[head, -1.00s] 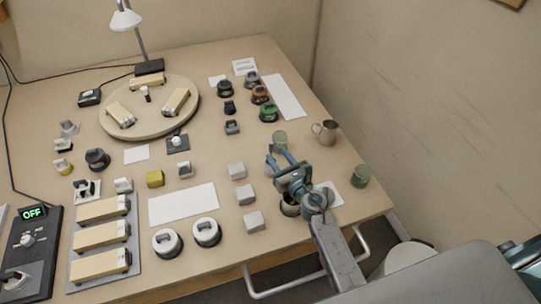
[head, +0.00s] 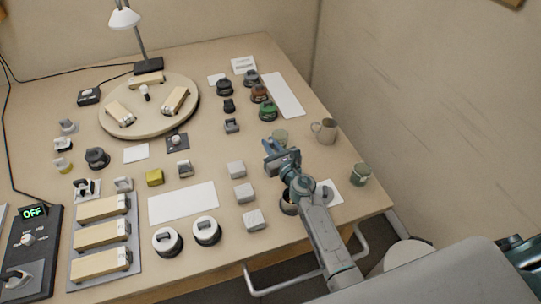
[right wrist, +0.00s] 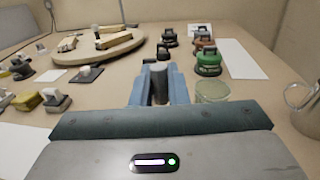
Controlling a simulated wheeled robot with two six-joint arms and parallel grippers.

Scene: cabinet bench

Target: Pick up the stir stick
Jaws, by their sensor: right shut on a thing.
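My right gripper (head: 276,150) reaches in over the right part of the bench, just left of a greenish glass (head: 281,136). In the right wrist view its blue fingers (right wrist: 159,84) are shut on a small grey upright piece (right wrist: 160,82), which I take to be the stir stick. Only its upper end shows between the fingers; the rest is hidden. The head view does not show the piece clearly. My left gripper is not in view.
A metal mug (head: 325,132) stands right of the glass, and a green cup (head: 360,174) near the right edge. A dark round container (head: 288,207) is partly under my arm. Grey blocks (head: 244,193) stand to the left; lidded pots (head: 268,112) stand behind.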

